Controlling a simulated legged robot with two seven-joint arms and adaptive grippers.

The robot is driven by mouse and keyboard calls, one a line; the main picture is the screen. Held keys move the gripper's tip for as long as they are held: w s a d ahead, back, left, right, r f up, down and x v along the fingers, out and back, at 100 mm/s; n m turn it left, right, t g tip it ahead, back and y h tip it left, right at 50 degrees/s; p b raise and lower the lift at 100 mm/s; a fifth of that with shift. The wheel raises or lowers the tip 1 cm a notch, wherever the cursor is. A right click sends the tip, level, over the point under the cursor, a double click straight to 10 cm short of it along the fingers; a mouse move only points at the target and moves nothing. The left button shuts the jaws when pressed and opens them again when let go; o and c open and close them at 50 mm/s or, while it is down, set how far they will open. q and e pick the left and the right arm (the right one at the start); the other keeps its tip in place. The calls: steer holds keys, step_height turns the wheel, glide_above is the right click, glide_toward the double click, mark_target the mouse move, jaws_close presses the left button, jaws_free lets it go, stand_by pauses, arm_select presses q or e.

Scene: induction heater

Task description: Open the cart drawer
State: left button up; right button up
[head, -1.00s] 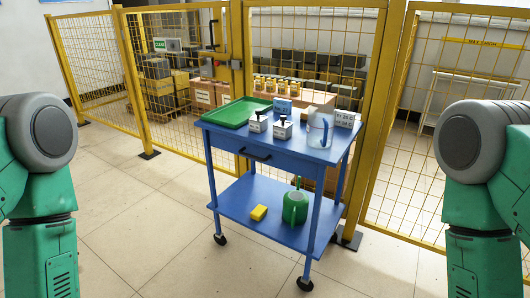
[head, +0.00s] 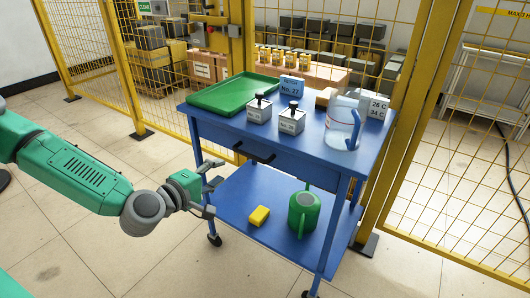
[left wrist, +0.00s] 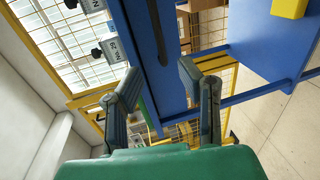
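The blue cart (head: 375,150) stands ahead of me. Its drawer (head: 288,167) sits under the top and looks closed, its front flush with the frame. The black drawer handle (head: 253,153) is on that front. My left gripper (head: 213,188) is open and empty, to the left of the handle and lower in the picture, apart from it. In the left wrist view, the open fingers (left wrist: 160,78) point toward the cart. The dark handle (left wrist: 157,32) shows beyond and between the fingertips. My right gripper is out of view.
On the cart top are a green tray (head: 235,95), two small grey-white boxes with black knobs (head: 260,111) and a clear jug (head: 342,125). The lower shelf holds a yellow sponge (head: 259,215) and a green watering can (head: 303,212). Yellow mesh fencing (head: 440,190) stands behind.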

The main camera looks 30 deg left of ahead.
arm_select(q)
steer(key=b, duration=0.2)
glide_toward(246, 154)
steer(key=w+d+f, duration=0.1)
steer(key=w+d, duration=0.1)
steer(key=w, duration=0.1)
steer(key=x, duration=0.2)
steer(key=a+b+x, duration=0.1)
steer(key=x, duration=0.3)
steer(key=shift+w+a+f+b, duration=0.2)
steer(key=shift+w+f+b, duration=0.1)
steer(key=shift+w+f, duration=0.1)
steer(key=shift+w+d+r, duration=0.1)
steer(key=shift+w, duration=0.15)
steer(key=shift+w+d+r, duration=0.1)
steer(key=shift+d, duration=0.2)
steer(key=shift+a, duration=0.1)
steer(key=c, duration=0.7)
steer(key=shift+a, duration=0.15)
jaws_close()
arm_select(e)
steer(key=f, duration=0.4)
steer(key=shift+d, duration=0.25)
